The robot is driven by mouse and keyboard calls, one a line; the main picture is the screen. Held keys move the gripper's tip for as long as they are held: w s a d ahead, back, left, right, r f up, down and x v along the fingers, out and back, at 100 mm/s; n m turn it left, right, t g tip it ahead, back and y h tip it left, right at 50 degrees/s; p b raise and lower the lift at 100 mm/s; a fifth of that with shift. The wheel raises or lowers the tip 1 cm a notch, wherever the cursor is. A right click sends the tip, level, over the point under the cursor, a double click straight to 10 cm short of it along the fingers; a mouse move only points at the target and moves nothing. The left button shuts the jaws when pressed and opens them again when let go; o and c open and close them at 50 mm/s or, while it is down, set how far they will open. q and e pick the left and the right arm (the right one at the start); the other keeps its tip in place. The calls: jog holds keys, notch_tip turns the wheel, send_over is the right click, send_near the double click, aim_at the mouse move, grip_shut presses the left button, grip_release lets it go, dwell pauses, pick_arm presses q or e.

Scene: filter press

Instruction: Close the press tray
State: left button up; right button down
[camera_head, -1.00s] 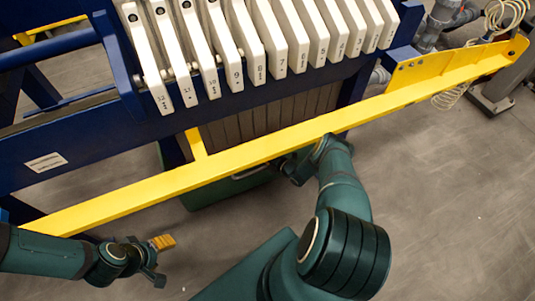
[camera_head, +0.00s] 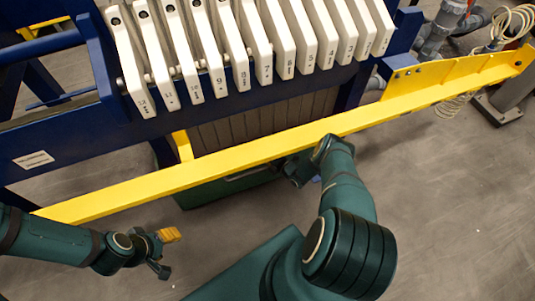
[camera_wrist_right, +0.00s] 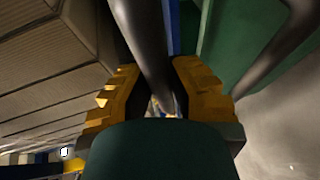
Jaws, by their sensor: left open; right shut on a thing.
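The press tray (camera_head: 205,192) is a dark green box low under the filter press, partly hidden by the yellow beam. A thin pale handle (camera_head: 243,174) shows along it. My right gripper (camera_head: 292,172) is at the tray's right end, partly hidden behind the beam. In the right wrist view, its yellow ridged fingers (camera_wrist_right: 155,100) are shut on a dark round bar (camera_wrist_right: 143,40), apparently the tray's handle, beside a green wall (camera_wrist_right: 235,35). My left gripper (camera_head: 166,253) is open and empty, in front of the beam at lower left.
The yellow beam (camera_head: 270,148) crosses in front of the press. White numbered plates (camera_head: 270,45) hang in a row above a grey slatted panel (camera_head: 250,122). A blue frame (camera_head: 75,140) stands at left. Pipes (camera_head: 435,40) are at upper right.

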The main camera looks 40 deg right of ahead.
jog(key=shift+d, duration=0.25)
jog(key=c, duration=0.9)
grip_release()
jog(key=shift+o, duration=0.2)
jog(key=shift+s, duration=0.15)
jog(key=v, duration=1.2)
jog(key=shift+a, duration=0.1)
